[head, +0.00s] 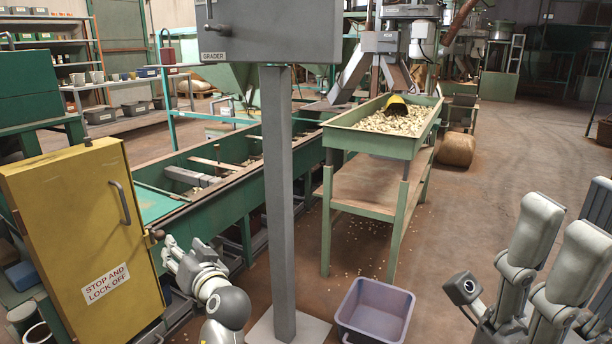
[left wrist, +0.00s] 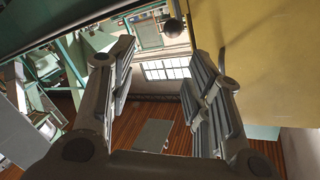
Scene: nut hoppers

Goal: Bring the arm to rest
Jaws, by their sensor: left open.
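My left gripper (head: 182,254) is in the lower left of the head view, just right of a yellow cabinet door (head: 85,225) marked "STOP AND LOCK OFF". In the left wrist view its two fingers (left wrist: 160,62) stand wide apart with nothing between them. A dark round knob (head: 157,235) at the door's edge is close to the fingertips. The knob also shows beyond the fingers in the left wrist view (left wrist: 173,28), apart from them. Grey jointed parts of my right arm or hand fill the lower right of the head view. Their jaw state is unclear.
A grey post (head: 280,200) carrying the grader box (head: 270,30) stands right of my left gripper. A purple bin (head: 375,310) is on the floor. A green hopper tray (head: 378,142) of nuts stands behind it. Floor right of it is mostly open.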

